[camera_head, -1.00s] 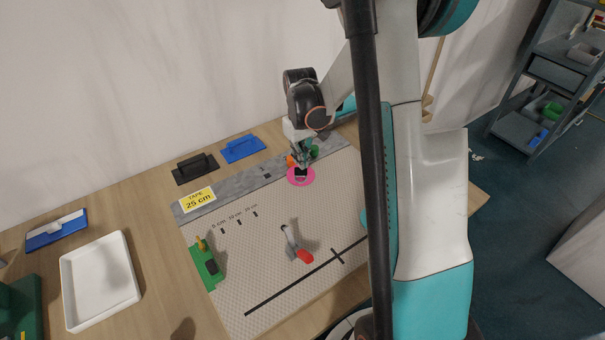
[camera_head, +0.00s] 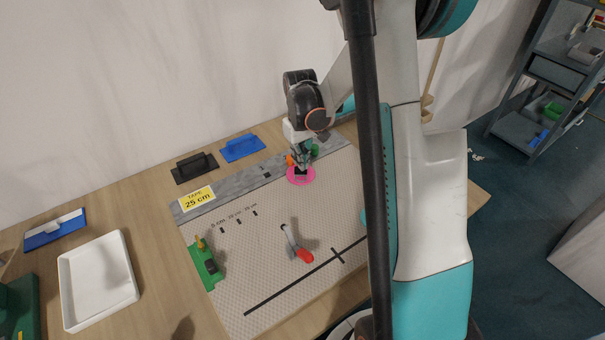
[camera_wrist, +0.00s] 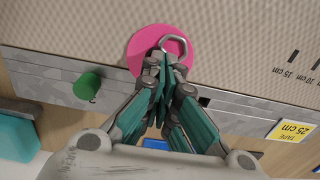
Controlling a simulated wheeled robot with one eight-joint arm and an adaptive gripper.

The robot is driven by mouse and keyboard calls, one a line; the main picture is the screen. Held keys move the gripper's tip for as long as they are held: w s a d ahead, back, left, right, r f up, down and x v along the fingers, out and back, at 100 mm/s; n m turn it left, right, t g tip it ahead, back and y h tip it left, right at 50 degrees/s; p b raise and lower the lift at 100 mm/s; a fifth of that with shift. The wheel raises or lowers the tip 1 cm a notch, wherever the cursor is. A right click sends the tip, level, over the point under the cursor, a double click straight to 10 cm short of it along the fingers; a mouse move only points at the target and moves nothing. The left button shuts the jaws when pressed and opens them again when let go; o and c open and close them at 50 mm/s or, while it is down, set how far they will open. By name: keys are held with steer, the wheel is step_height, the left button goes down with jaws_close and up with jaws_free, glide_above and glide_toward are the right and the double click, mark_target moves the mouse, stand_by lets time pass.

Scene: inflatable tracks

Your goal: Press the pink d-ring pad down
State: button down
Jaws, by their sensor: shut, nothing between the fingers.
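The pink d-ring pad (camera_head: 302,180) is a round pink disc lying at the far edge of the pale textured sheet (camera_head: 270,215). In the wrist view the pink pad (camera_wrist: 143,44) shows a metal ring (camera_wrist: 176,42) on it. My gripper (camera_head: 300,172) points down over the pad with its fingers together and empty. In the wrist view my gripper's fingertips (camera_wrist: 165,62) are over the pad's near part, right beside the ring. They cover part of the pad, and I cannot tell whether they touch it.
A grey strip (camera_head: 235,186) with a yellow tape label (camera_head: 198,198) runs behind the sheet. A green knob (camera_wrist: 88,86) stands near the pad. A red-tipped grey tool (camera_head: 295,245), green block (camera_head: 206,266) and white tray (camera_head: 98,280) lie further left or nearer.

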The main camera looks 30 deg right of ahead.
steer(key=shift+f+b, duration=0.5)
steer(key=shift+f, duration=0.05)
stand_by(1.1)
steer(key=shift+r, duration=0.15)
steer(key=shift+r+p, duration=2.15)
steer(key=shift+r, duration=1.25)
